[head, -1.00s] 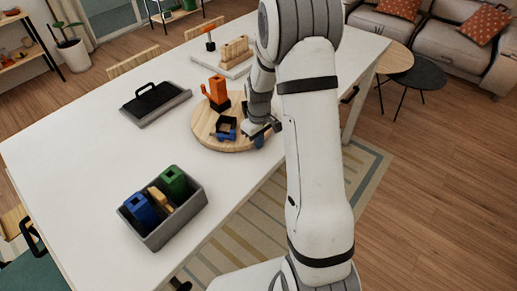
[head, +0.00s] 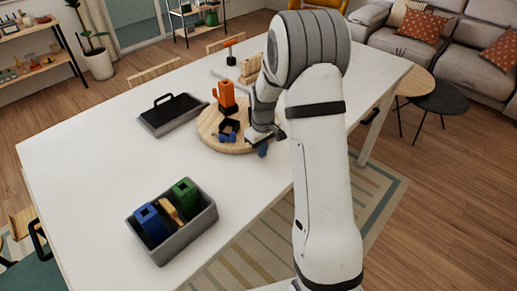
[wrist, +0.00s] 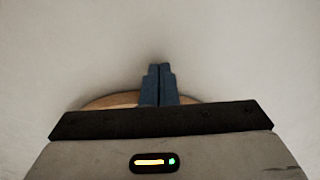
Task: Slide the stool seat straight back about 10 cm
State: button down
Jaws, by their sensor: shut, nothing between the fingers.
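The stool seat (head: 208,134), a round pale wooden disc, lies flat on the white table (head: 105,190). My gripper (head: 263,149) is low at the disc's near right edge in the head view. Its two blue fingers (wrist: 160,72) are together and empty. In the wrist view, a strip of the seat's wooden rim (wrist: 108,101) shows beside the finger bases, with the pale table beyond. My arm and wrist hide the disc's right part. I cannot tell whether the fingers touch the rim.
An orange object (head: 226,94), a small black open box and a blue piece appear on the disc. A black-topped tray (head: 172,113) is left of it. A grey bin (head: 190,238) with coloured blocks stands nearer. Bare table lies between them.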

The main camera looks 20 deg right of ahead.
jog(key=shift+s+d, duration=0.25)
jog(key=shift+s, duration=0.25)
jog(key=shift+s+d, duration=0.2)
jog(key=shift+s, duration=0.3)
notch_tip(320, 180, up, 10)
jog(key=b, duration=0.1)
jog(key=shift+w+b, duration=0.15)
jog(key=shift+b, duration=0.15)
jog(key=s+a+r+m+t, duration=0.1)
jog(key=s+r, duration=0.3)
jog(key=s, duration=0.9)
jog(key=s+a+r+m+t, duration=0.2)
jog(key=s+r+m, duration=0.2)
jog(key=s, duration=0.8)
jog(key=shift+s+a, duration=0.3)
jog(key=shift+s, duration=0.1)
jog(key=shift+r, duration=0.1)
